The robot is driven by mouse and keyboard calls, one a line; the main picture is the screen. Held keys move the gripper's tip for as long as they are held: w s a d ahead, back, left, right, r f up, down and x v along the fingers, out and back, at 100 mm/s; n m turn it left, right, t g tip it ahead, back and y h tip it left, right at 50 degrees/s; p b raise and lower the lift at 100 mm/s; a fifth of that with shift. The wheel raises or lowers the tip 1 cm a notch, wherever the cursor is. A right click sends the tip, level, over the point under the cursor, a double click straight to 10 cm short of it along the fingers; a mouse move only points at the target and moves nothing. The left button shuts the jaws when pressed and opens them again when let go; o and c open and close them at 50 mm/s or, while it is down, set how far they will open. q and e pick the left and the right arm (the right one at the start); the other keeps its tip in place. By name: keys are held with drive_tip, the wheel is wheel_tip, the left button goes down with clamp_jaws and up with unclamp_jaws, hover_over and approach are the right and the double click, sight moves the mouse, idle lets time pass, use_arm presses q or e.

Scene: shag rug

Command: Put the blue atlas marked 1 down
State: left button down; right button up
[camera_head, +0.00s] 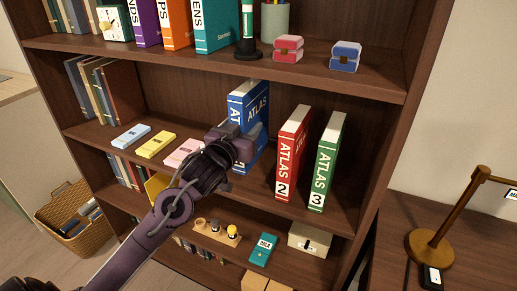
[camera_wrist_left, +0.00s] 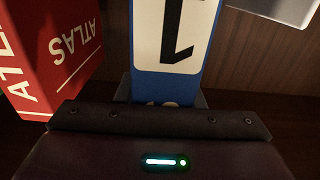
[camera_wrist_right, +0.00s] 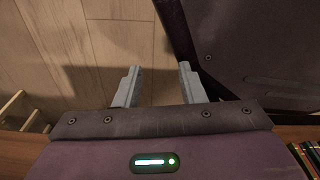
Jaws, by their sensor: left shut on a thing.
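The blue atlas (camera_head: 256,100) stands upright at the middle shelf, left of the red atlas marked 2 (camera_head: 291,155) with a gap between them. My left gripper (camera_head: 245,143) is shut on its spine. In the left wrist view the blue atlas (camera_wrist_left: 170,72) is between the fingers, its white label with the 1 upside down. The red atlas (camera_wrist_left: 50,45) is beside it there. The green atlas marked 3 (camera_head: 326,165) stands farther right. The gripper hides the lower blue spine, so I cannot tell whether its base touches the shelf. My right gripper (camera_wrist_right: 157,85) is open and empty.
Light-blue (camera_head: 131,137), yellow (camera_head: 156,144) and pink (camera_head: 184,152) boxes lie left of my left gripper on the same shelf. The upper shelf board (camera_head: 200,59) runs above. A teal box (camera_head: 263,249) and a cream box (camera_head: 309,240) sit below.

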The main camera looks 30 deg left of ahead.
use_arm(q)
drive_tip(key=shift+w+d+f, duration=0.85)
drive_tip(key=shift+w+f, duration=0.15)
wheel_tip(320, 180, down, 4)
drive_tip(key=shift+r, duration=0.1)
drive_tip(key=shift+w+d+f, duration=0.15)
drive_tip(key=shift+f, duration=0.45)
use_arm(e)
drive_tip(key=shift+w, duration=0.25)
use_arm(q)
drive_tip(key=c, duration=1)
unclamp_jaws()
drive_tip(key=shift+f, duration=0.1)
drive_tip(key=shift+o, duration=0.2)
use_arm(e)
drive_tip(key=shift+w, duration=0.1)
drive_tip(key=shift+r, duration=0.1)
